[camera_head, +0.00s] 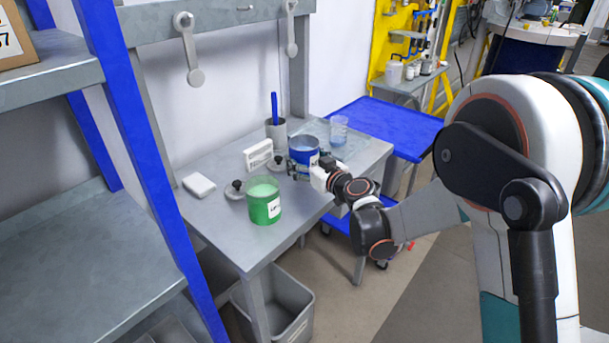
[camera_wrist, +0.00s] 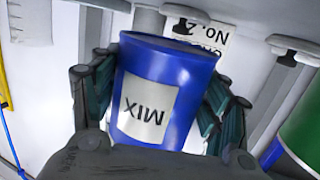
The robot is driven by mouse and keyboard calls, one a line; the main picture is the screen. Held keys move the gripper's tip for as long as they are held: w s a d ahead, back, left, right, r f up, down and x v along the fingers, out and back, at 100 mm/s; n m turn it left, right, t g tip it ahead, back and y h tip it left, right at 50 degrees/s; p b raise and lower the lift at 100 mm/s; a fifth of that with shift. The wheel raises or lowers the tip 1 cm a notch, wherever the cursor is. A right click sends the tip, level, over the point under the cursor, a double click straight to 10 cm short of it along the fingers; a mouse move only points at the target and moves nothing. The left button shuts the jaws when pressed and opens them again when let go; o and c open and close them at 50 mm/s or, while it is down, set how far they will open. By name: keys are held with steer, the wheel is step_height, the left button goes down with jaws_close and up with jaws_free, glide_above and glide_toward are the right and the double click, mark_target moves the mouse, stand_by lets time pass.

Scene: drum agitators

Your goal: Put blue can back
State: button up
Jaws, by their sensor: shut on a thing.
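The blue can (camera_head: 303,146) is at the right part of the grey workbench (camera_head: 222,211) in the head view. In the wrist view, which is upside down, the blue can (camera_wrist: 165,75) fills the middle with a white label reading MIX. My gripper (camera_head: 305,170) is shut on the can, with a dark finger along each side of it in the wrist view (camera_wrist: 160,105). I cannot tell whether the can's base touches the bench. The near side of the can is partly hidden by my gripper in the head view.
A green can (camera_head: 264,207) with green contents stands left of my gripper. Two knobbed lids (camera_head: 235,190), a white sign (camera_head: 258,154), a white block (camera_head: 199,185), a grey cup with a blue stick (camera_head: 276,131) and a clear beaker (camera_head: 339,130) are around. A blue cart (camera_head: 385,127) stands behind.

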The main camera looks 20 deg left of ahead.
step_height(320, 180, down, 4)
steer(key=shift+f+b, duration=0.1)
steer(key=shift+b, duration=0.7)
steer(key=o, duration=1.4)
steer(key=shift+s+d+r, duration=0.2)
steer(key=shift+d, duration=0.1)
steer(key=p+v, duration=0.4)
steer(key=v, duration=0.7)
steer(key=shift+s+d, duration=0.15)
